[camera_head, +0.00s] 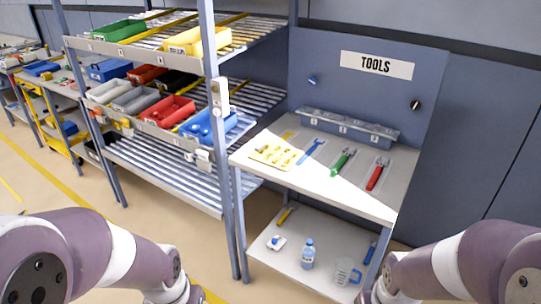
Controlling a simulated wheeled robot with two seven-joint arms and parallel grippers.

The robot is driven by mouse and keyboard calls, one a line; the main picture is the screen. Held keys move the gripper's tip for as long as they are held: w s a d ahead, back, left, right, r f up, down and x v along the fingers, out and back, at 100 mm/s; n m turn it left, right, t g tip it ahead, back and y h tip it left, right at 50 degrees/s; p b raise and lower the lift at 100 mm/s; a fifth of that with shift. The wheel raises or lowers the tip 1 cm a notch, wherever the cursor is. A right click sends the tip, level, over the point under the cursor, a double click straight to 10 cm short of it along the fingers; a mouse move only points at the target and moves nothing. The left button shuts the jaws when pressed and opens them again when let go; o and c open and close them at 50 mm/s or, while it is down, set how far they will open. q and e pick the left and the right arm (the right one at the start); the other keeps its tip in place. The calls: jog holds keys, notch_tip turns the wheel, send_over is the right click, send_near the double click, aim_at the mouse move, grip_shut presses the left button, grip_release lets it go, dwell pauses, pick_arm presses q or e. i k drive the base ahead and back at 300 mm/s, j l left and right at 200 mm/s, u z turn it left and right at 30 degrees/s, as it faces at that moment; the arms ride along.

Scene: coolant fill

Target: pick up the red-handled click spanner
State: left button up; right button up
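A red-handled spanner (376,175) lies on the right part of the tool bench top (310,183), beneath the TOOLS sign. A green-handled tool (342,161) and a blue tool (311,151) lie to its left, each apart from it. The small picture does not show which of them is a click spanner beyond the red handle. My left arm enters at the lower left and my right arm at the lower right. Both grippers are out of the frame, below its bottom edge. Neither arm touches the bench top in this view.
A grey numbered rack (347,129) stands behind the tools. A yellow card (275,153) lies on the bench's left. The lower shelf (300,270) holds a blue-capped bottle (308,254) and a clear jug (345,272). A bin shelf's post (232,200) stands left of the bench.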

aim_at(374, 178)
jog(key=i+l, duration=0.4)
jog(key=l, duration=0.15)
jog(key=i+l, duration=0.8)
jog(key=l, duration=0.25)
